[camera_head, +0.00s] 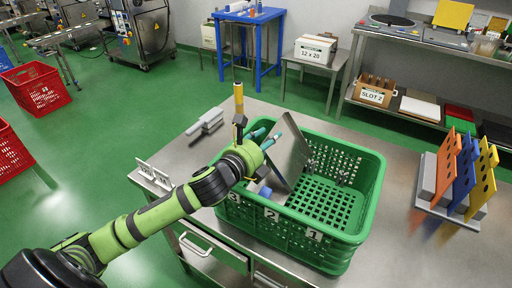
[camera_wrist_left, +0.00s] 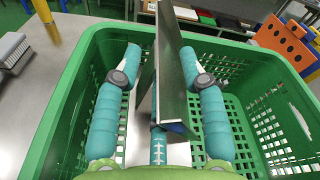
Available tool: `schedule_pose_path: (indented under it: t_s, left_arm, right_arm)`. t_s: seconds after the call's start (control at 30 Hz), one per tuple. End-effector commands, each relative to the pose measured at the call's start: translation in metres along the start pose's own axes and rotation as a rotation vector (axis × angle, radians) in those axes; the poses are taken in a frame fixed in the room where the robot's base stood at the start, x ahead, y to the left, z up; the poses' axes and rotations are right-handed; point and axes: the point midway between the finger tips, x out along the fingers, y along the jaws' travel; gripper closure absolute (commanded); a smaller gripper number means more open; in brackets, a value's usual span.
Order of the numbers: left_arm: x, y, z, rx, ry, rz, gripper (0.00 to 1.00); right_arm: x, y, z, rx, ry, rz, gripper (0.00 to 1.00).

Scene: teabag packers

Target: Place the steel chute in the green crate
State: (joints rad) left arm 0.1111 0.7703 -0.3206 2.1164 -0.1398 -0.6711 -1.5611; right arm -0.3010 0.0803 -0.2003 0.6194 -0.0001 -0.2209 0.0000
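The green crate (camera_head: 370,190) stands on the steel table, with labels 3, 2 and 1 on its near side. The steel chute (camera_head: 291,150) is at the crate's left half, tilted, its upper end above the rim. In the left wrist view the chute (camera_wrist_left: 172,70) stands between my teal fingers, and the green crate (camera_wrist_left: 265,55) surrounds them. My left gripper (camera_head: 268,138) reaches over the crate's left side; its fingers are spread, with a gap between the left finger and the chute. Whether the right finger touches it is unclear. The chute's lower end is partly hidden. My right gripper is not in view.
A yellow-and-black upright tool (camera_head: 238,103) and a grey block (camera_head: 205,123) are left of the crate. A rack of orange, blue and yellow plates (camera_head: 463,175) stands to the right. Small label stands (camera_head: 154,177) are at the left edge. The table's front right is clear.

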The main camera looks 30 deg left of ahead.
Motion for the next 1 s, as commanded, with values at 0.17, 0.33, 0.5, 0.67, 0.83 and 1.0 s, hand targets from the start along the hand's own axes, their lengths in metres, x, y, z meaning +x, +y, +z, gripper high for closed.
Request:
schedule_pose_path:
  t_s: [0.17,0.33,0.5,0.67,0.83,1.0]
  left_arm:
    - [-0.024,-0.003,0.004,0.005,0.000,-0.003,0.60]
    - [-0.061,-0.003,0.003,0.006,0.002,-0.002,0.60]
    - [-0.090,-0.003,0.003,0.004,0.003,-0.002,0.60]
    - [-0.107,-0.006,0.007,-0.003,0.001,0.001,0.60]
    - [-0.117,-0.006,0.007,-0.002,0.000,-0.001,0.60]
    - [-0.121,-0.005,0.006,0.000,-0.001,-0.002,0.60]
  right_arm:
    - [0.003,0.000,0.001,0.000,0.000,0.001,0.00]
    - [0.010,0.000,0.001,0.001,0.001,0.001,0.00]
    - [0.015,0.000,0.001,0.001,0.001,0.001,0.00]
    - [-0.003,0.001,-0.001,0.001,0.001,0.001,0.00]
    - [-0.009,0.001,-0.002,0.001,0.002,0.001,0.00]
    - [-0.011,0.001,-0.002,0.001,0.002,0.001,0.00]
